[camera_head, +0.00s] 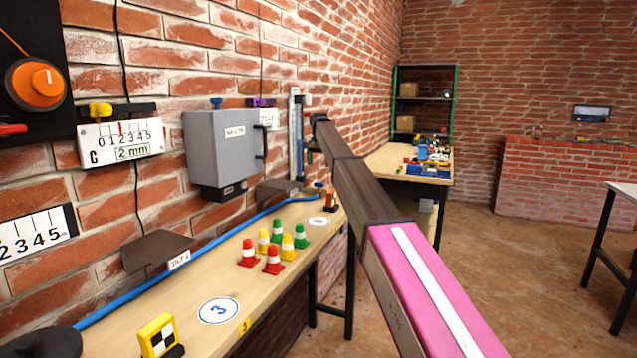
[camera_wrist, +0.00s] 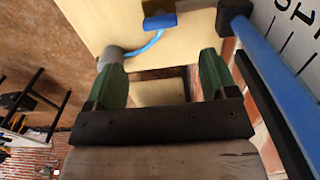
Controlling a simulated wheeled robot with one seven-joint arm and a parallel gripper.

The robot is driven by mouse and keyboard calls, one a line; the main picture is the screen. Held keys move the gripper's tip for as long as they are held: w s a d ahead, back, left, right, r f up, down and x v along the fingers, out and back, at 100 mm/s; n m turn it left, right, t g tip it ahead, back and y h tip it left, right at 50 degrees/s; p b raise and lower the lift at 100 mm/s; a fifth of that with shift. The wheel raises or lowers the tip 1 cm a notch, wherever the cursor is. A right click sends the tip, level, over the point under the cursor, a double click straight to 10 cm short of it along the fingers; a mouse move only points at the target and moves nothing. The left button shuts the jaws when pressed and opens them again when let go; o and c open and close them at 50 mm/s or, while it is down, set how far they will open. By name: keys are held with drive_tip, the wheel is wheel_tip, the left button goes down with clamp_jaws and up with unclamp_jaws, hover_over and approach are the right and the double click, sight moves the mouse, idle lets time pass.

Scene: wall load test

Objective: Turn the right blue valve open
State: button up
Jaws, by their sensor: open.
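My gripper (camera_wrist: 160,68) is open in the wrist view, with its two green fingers wide apart and nothing between them. A small blue piece (camera_wrist: 160,21) on a dark mount shows beyond the fingers, apart from them; I cannot tell for sure that it is the right blue valve. A blue hose (camera_wrist: 150,45) runs beside it near a grey cylinder (camera_wrist: 110,54). In the head view a small blue part (camera_head: 318,185) shows at the bench's far end. My arm reaches there, and its end by the wall is too small to make out.
A blue bar (camera_wrist: 270,85) and a numbered scale (camera_wrist: 296,30) stand close right of my gripper. A grey box (camera_head: 222,150) hangs on the brick wall. Small cones (camera_head: 272,262) and an orange object (camera_head: 330,198) stand on the bench (camera_head: 270,302).

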sight(319, 186)
wheel_tip(319, 186, down, 9)
drive_tip(key=shift+f, duration=0.1)
idle(0.3)
drive_tip(key=c, duration=0.9)
